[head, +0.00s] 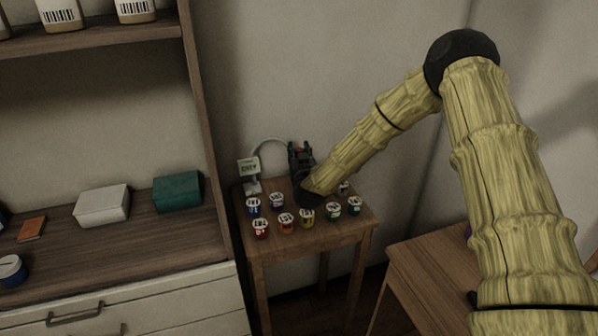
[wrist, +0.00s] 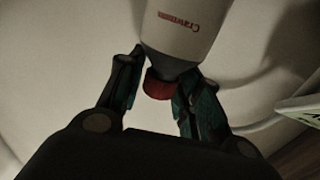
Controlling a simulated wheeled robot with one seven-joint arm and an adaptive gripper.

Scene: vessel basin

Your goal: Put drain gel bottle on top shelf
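In the wrist view, a pale bottle (wrist: 187,25) with red lettering and a red cap (wrist: 159,86) points its cap end toward my gripper (wrist: 164,62). It may be the drain gel bottle; I cannot read its label surely. The fingers stand on both sides of the cap and neck, close to them; whether they press on it is unclear. In the head view, my gripper (head: 301,158) is over the back of a small wooden table, and the bottle is not clearly visible. The shelf unit at left has a high shelf (head: 90,38) with white-and-brown barcoded containers (head: 62,14).
Several small labelled cups (head: 286,221) stand on the small table (head: 312,238). A label card (head: 248,167) stands at its back left. A white box (head: 102,205) and a green box (head: 177,192) sit on the lower counter. Another wooden table (head: 425,270) is at right.

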